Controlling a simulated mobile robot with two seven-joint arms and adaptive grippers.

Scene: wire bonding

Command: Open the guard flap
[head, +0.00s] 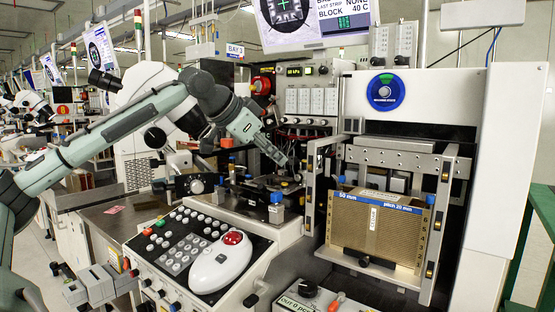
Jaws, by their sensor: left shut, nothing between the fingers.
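My left arm reaches in from the left, and my left gripper (276,153) is over the bonding area in the middle of the machine. Its fingers point down and to the right, and they look shut and empty. The work stage (270,183) lies just below the fingertips. I cannot tell whether the fingertips touch anything there. I cannot clearly pick out the guard flap among the small parts around the fingers; the gripper may hide some of it. My right gripper is not in view.
A control panel with buttons (180,245) and a white mouse-like device (222,262) is in front. A metal frame at the right holds a tan slotted magazine (376,228). A microscope (150,90) stands behind my arm. A monitor (285,20) hangs above.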

